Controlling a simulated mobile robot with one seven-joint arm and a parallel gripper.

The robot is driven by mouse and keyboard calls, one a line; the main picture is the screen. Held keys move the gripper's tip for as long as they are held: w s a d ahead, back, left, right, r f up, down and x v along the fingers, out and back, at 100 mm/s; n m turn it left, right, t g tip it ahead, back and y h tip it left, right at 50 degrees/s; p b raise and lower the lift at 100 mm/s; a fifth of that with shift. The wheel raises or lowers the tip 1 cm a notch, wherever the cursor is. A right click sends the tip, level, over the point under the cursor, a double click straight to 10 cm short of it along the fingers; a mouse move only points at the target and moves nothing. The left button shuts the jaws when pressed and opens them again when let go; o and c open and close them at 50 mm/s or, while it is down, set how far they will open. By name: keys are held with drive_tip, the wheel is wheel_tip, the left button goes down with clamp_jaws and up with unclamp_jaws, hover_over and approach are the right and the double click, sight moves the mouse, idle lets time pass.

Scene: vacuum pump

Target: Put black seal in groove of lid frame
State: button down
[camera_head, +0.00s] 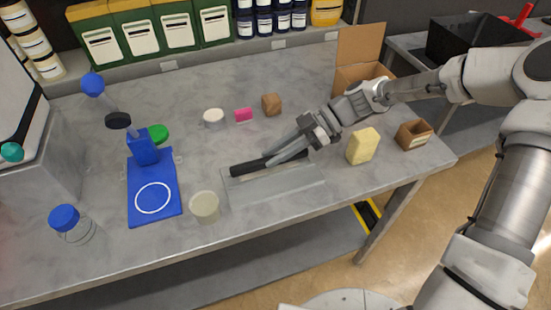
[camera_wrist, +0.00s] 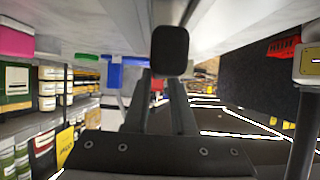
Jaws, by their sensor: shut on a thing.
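The black seal (camera_head: 248,167), a straight dark bar, is held between the fingertips of my gripper (camera_head: 272,160). In the wrist view the seal (camera_wrist: 170,48) shows end-on as a black rounded square at the tips of my gripper (camera_wrist: 161,82), which is shut on it. The flat grey plate (camera_head: 275,192), apparently the lid frame, lies on the table just in front of the seal. The seal lies along the plate's far edge in the head view. I cannot tell whether it touches the plate, and its groove is not clear.
A cream cup (camera_head: 204,207) stands just left of the plate. A yellow sponge-like block (camera_head: 363,146) and a small brown box (camera_head: 414,135) are to the right. A blue stand (camera_head: 153,190) is at left. A white jar (camera_head: 214,119) and a brown block (camera_head: 271,104) stand behind.

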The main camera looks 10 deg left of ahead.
drive_tip(key=shift+f, duration=1)
drive_tip(key=shift+f, duration=0.1)
drive_tip(key=shift+f, duration=0.15)
drive_tip(key=c, duration=0.7)
unclamp_jaws()
drive_tip(key=shift+c, duration=0.2)
drive_tip(key=shift+r, duration=0.2)
drive_tip(key=shift+d+r, duration=0.1)
drive_tip(key=shift+r, duration=0.1)
drive_tip(key=v, duration=1.1)
drive_tip(key=shift+w+d, duration=0.3)
